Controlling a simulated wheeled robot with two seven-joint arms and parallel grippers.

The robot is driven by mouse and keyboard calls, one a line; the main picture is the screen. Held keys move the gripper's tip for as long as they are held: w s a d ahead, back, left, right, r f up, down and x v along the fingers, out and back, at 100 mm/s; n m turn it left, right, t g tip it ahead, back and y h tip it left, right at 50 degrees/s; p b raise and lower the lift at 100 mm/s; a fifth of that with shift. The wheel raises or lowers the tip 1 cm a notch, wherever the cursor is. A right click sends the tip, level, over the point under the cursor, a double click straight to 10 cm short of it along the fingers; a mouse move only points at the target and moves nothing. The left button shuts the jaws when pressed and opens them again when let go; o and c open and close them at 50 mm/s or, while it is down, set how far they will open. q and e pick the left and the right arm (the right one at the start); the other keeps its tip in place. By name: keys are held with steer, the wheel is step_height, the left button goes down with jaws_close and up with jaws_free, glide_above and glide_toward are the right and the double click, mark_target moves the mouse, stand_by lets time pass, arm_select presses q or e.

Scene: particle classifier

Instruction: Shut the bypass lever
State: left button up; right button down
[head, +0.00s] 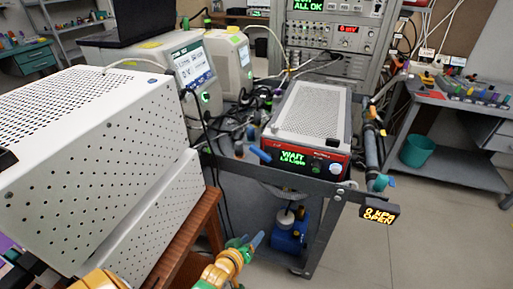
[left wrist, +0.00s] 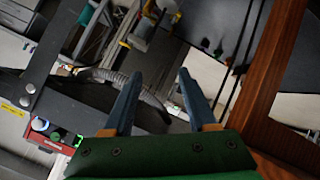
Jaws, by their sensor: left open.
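A small black display with amber text ending in "OPEN" (head: 378,213) hangs at the front right corner of the cart. Another blue handle (head: 259,154) sticks out at the cart's front edge, left of the red-fronted box. My left gripper (head: 253,241) is low in front of the cart, apart from both handles. In the left wrist view its blue fingers (left wrist: 157,88) are spread and empty. My right gripper is not seen.
The cart (head: 285,184) carries a perforated box (head: 311,112) reading "WAIT" and tangled cables. A large white perforated case (head: 85,150) stands close on the left on a wooden-edged table (head: 185,240).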

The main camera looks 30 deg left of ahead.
arm_select(q)
steer(key=w+a+r+n+t+y, duration=0.1)
steer(key=w+a+r+n+t, duration=0.15)
steer(key=r, duration=0.25)
steer(key=w+a+r+n+t, duration=0.1)
steer(key=w+r, duration=0.2)
steer(key=r, duration=0.3)
steer(key=n+t+y, duration=0.2)
steer(key=n+t, duration=0.1)
glide_toward(255, 152)
steer(key=d+x, duration=0.1)
steer(key=x, duration=0.1)
steer(key=shift+g, duration=0.35)
steer(key=x, duration=0.5)
steer(key=a+x, duration=0.1)
steer(key=x, duration=0.1)
steer(key=shift+w+r, duration=0.15)
steer(key=shift+r, duration=0.1)
steer(key=shift+c, duration=0.4)
jaws_close()
